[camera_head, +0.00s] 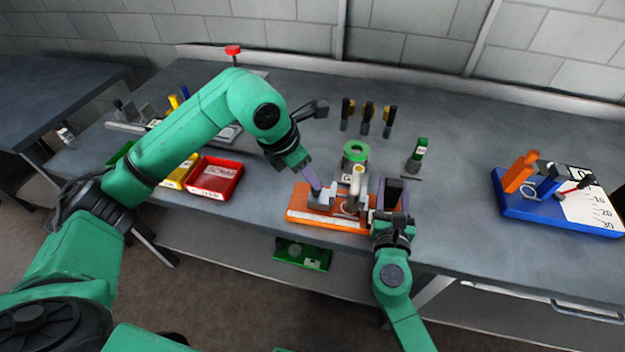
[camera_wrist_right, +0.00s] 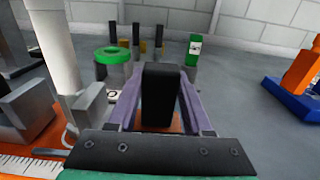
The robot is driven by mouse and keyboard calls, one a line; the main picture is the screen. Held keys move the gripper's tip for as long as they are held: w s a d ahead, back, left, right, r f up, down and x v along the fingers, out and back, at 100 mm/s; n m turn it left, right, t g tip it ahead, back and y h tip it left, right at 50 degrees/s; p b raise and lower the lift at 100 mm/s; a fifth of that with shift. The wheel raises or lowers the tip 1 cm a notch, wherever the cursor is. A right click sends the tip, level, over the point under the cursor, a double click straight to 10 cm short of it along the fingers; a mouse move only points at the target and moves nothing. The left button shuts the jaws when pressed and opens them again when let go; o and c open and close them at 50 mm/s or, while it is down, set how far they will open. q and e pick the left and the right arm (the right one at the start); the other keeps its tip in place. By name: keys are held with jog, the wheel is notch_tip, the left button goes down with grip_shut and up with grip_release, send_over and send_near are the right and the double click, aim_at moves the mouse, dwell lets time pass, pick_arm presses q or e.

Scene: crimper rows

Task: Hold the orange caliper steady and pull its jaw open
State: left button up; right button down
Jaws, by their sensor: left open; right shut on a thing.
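The orange caliper (camera_head: 325,224) lies near the front edge of the bench, with a white scale strip along its front. A pale upright post (camera_head: 357,182) and grey blocks stand on it; the post also shows in the right wrist view (camera_wrist_right: 58,45). My right gripper (camera_head: 391,188) is shut on a black upright handle (camera_wrist_right: 158,95) at the caliper's right end, its purple fingers on either side. My left gripper (camera_head: 316,190) is open and points down at a grey block on the caliper's left part. Whether its fingers touch that block, I cannot tell.
A blue caliper (camera_head: 530,209) with an orange handle stands at the right. Behind the orange one are a green ring on a grey cylinder (camera_head: 355,152), a green-topped piece (camera_head: 418,150) and several dark upright tools (camera_head: 366,115). A red bin (camera_head: 216,180) stands left.

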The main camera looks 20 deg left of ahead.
pick_arm(q)
jog(key=v, duration=0.8)
jog(key=shift+a, duration=0.1)
pick_arm(e)
jog(key=shift+c, duration=1.2)
grip_release()
jog(key=shift+d, duration=0.1)
